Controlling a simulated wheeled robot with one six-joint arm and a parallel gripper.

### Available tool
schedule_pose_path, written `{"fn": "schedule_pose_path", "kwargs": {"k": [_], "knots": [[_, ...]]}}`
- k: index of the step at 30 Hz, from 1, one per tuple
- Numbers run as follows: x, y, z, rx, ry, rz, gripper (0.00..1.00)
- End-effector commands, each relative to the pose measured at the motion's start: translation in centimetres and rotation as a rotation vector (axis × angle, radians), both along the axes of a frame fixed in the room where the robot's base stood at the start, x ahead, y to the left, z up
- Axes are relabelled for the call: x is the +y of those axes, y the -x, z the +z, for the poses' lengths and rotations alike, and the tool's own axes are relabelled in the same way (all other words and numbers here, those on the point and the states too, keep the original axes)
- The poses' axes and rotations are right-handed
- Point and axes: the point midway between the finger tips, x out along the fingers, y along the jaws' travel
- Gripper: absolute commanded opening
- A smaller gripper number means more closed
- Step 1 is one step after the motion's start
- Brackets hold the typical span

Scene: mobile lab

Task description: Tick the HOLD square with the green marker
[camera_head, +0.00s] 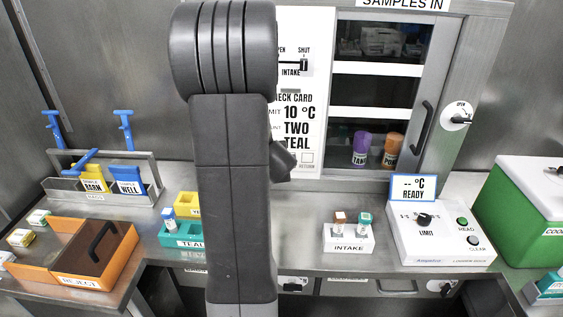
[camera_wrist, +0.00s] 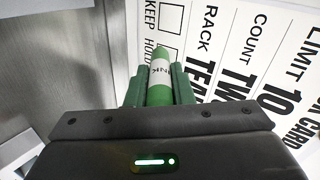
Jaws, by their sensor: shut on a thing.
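My gripper (camera_wrist: 158,82) is shut on the green marker (camera_wrist: 173,40), which has a white label band and points up and away toward the card in the wrist view. The check card (camera_wrist: 235,60) carries the printed words KEEP and HOLD, with outlined squares beside them. In the head view the card (camera_head: 312,132) is upright and partly hidden behind my arm, which also hides my gripper and the marker.
Right of the card is a glass-fronted cabinet (camera_head: 428,125) with purple and orange vials inside. Below stand the INTAKE rack (camera_head: 348,244) and a white control box (camera_head: 440,246). An orange REJECT box (camera_head: 88,284) and a teal rack (camera_head: 186,241) are at left. A green cooler (camera_head: 532,215) is at right.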

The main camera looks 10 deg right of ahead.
Motion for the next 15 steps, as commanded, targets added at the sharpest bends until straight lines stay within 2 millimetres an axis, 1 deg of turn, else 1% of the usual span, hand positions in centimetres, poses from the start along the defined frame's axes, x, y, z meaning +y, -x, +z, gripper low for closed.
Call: {"fn": "schedule_pose_path", "kwargs": {"k": [7, 15], "knots": [[0.00, -0.02, 0.02, 0.000, 0.000, 0.000, 0.00], [-0.14, -0.50, 0.06, 0.000, 0.000, 0.000, 0.00]]}}
